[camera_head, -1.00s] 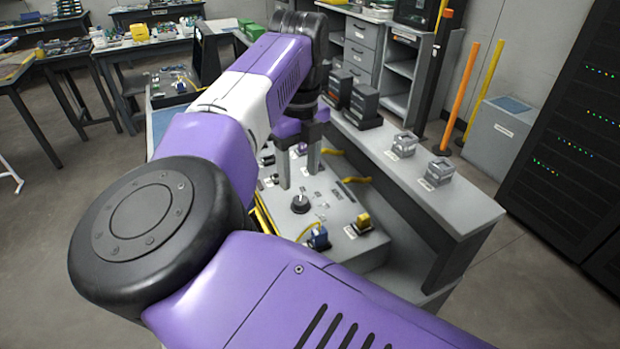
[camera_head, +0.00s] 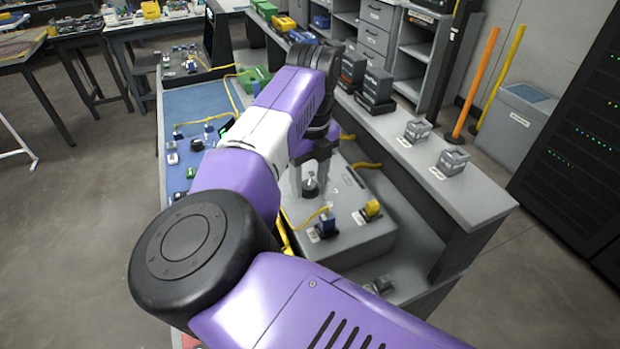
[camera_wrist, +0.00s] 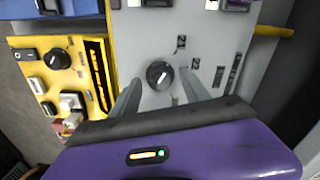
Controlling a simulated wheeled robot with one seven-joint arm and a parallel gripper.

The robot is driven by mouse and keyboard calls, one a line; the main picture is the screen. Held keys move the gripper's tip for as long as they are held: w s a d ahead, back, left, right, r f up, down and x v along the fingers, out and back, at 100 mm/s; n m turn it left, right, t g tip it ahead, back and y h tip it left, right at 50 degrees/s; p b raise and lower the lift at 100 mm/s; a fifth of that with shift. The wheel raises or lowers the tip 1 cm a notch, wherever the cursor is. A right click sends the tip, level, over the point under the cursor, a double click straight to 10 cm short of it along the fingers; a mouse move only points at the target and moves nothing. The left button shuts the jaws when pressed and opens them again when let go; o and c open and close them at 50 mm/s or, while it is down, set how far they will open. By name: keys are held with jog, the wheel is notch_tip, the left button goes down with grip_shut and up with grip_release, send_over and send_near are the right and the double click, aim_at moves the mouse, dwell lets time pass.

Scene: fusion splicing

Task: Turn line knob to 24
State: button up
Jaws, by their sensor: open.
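A black round knob with a light pointer line (camera_wrist: 159,75) sits on a grey panel (camera_wrist: 215,35) in the wrist view. It also shows on the grey box in the head view (camera_head: 310,187). My gripper (camera_wrist: 160,82) is open, with one finger on each side of this knob and gaps visible between fingers and knob. In the head view my gripper (camera_head: 310,178) points down at the box. I cannot tell whether the fingertips are level with the knob.
A second black knob (camera_wrist: 57,59) is on a yellow panel (camera_wrist: 25,42) at the left in the wrist view. A raised grey shelf (camera_head: 440,165) runs along the right side.

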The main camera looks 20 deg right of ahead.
grip_shut()
jog(key=m+b, duration=0.1)
jog(key=m, duration=0.4)
jog(key=shift+m, duration=0.4)
jog(key=m+b, duration=0.1)
jog(key=m, duration=0.5)
jog(key=shift+a, duration=0.1)
jog(key=m, duration=0.6)
jog(key=shift+m, duration=0.3)
jog(key=m, duration=0.5)
jog(key=shift+w, duration=0.1)
jog(key=shift+m+h, duration=0.3)
jog(key=shift+m, duration=0.1)
